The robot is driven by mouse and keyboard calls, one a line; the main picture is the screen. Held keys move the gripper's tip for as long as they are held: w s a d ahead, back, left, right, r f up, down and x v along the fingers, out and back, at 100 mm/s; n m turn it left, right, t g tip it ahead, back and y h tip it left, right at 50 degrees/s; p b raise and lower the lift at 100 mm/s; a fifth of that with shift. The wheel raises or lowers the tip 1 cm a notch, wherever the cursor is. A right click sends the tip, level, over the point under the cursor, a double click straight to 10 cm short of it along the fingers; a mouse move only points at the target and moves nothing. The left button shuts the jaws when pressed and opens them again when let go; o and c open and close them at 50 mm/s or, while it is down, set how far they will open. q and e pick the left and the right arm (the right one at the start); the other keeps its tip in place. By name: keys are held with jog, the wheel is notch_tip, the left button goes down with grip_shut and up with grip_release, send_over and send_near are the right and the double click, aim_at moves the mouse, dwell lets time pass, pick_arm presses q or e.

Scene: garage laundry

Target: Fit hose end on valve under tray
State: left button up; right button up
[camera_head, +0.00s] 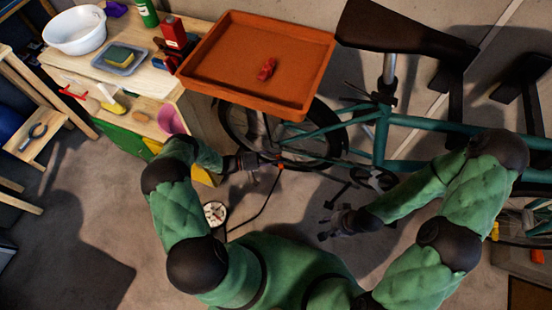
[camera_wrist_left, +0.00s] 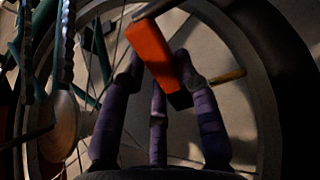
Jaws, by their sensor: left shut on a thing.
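The hose end (camera_wrist_left: 152,52) is an orange block with a dark tip, held between the fingers of my left gripper (camera_wrist_left: 165,75) in the left wrist view. A brass-coloured valve (camera_wrist_left: 228,76) points inward from the wheel rim, right of the hose end; the two look apart. In the head view my left gripper (camera_head: 250,162) is beside the bicycle wheel (camera_head: 228,122), just below the orange tray (camera_head: 215,79). The black hose (camera_head: 262,203) runs down from it towards a round gauge (camera_head: 214,212). The tray hides part of the wheel. My right gripper (camera_head: 332,223) looks open and empty.
The tray overhangs the wooden bench (camera_head: 52,60) and holds a small red object (camera_head: 267,69). The teal bicycle frame (camera_head: 380,135) and crank (camera_head: 374,179) stand right of the wheel. A pink cup (camera_head: 171,119) is on the bench's near edge. Floor at lower left is clear.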

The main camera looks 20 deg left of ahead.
pick_arm(q)
jog(key=shift+f, duration=1.75)
jog(key=o, duration=1.2)
jog(key=shift+a, duration=0.15)
jog(key=v, duration=0.7)
jog(key=shift+s+a, duration=0.1)
jog(key=shift+a, duration=0.05)
jog(key=shift+r, duration=0.1)
